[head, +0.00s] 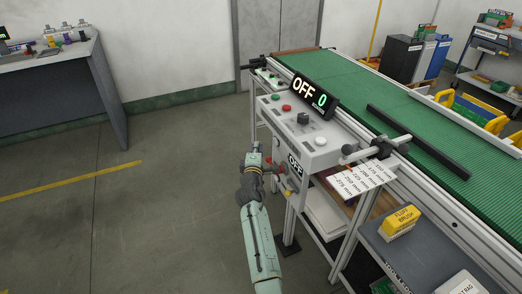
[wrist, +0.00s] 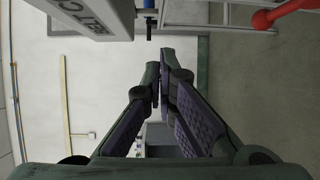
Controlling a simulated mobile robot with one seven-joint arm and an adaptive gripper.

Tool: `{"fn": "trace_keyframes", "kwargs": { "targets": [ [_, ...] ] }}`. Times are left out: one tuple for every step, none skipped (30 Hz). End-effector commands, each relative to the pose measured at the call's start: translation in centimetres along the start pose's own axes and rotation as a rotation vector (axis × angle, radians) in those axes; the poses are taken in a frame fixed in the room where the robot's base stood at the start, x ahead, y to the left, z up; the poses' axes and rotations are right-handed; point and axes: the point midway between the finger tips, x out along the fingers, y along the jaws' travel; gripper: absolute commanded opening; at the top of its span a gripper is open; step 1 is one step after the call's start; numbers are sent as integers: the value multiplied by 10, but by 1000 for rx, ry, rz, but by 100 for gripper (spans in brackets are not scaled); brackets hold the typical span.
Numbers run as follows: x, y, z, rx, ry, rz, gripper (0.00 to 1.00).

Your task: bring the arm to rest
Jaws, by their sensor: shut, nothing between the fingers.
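My gripper (head: 255,151) is at the end of my pale green arm, to the left of the control box (head: 318,157) on the conveyor's near side. In the wrist view my gripper (wrist: 161,72) has its fingertips together at the centre, with nothing between them. The arm rises from the bottom of the head view. The gripper looks close to the box's left side, but I cannot tell the exact gap.
The green conveyor belt (head: 405,118) and its frame fill the right side. The display (head: 309,93) reads OFF and 0. A red handle-like part (wrist: 284,13) is at the wrist view's upper right. A grey workbench (head: 52,92) stands far left. Open floor (head: 130,225) lies left of my arm.

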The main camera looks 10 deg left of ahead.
Motion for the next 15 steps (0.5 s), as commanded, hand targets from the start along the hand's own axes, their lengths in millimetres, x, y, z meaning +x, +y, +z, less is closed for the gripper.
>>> {"fn": "trace_keyframes", "kwargs": {
  "targets": [
    [-3,5,-1,3,0,1,0],
    [-5,7,-2,1,-1,0,0],
    [-7,9,-3,1,-1,-1,0],
    [-8,10,-3,1,0,0,0],
    [-8,12,-4,1,1,0,0],
    [-9,13,-4,1,1,-1,0],
    [-9,13,-5,1,1,-1,0],
    [-10,13,-5,1,1,-1,0],
    [-10,13,-5,0,1,-1,0],
    [-10,13,-5,0,1,-1,0],
    [-10,13,-5,0,1,-1,0],
    [-10,13,-5,0,1,-1,0],
    [-9,13,-5,0,1,-1,0],
    [-9,13,-4,0,0,-1,0],
    [-9,13,-4,1,0,-1,0]
  ]
}}
